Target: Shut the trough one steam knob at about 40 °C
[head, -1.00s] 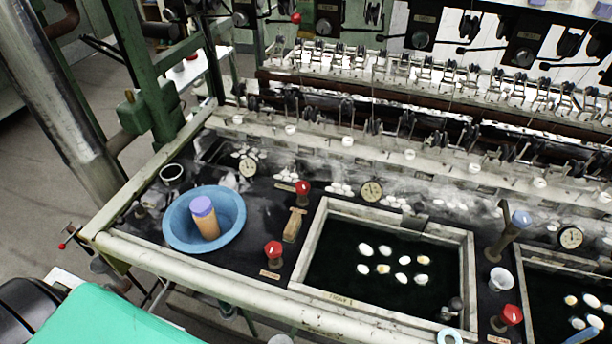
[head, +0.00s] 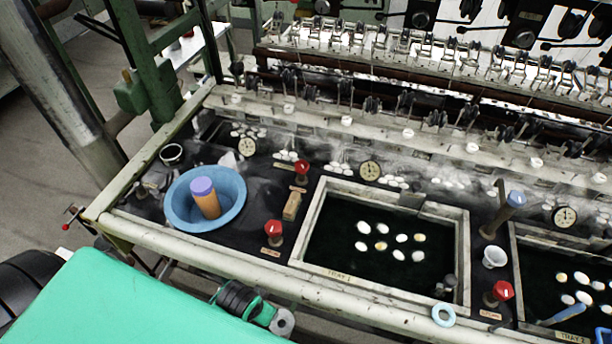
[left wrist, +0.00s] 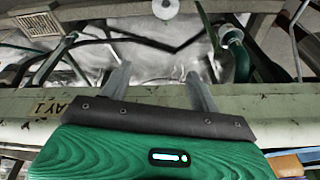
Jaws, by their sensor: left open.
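Trough one (head: 334,276) is a pale-framed basin of dark water marked TRAY 1, with several white and yellowish cocoons in it. Near it are red knobs: one front left (head: 274,229), one back left (head: 302,168) and one front right (head: 501,291). Their small labels are too small to read, so I cannot tell which is steam. A round dial (head: 370,171) stands behind the trough; its reading is not legible. My left gripper (left wrist: 160,88) is open and empty in the left wrist view, its fingers over the pale rail. No knob lies between them. My right gripper is out of view.
A blue bowl (head: 178,218) holding an orange, purple-topped cylinder stands left of the knobs. A wooden block (head: 292,206) lies between the two left knobs. A pale-blue ring (head: 444,315) sits on the front rail (head: 235,256). A white cup (head: 495,256) stands right of the trough.

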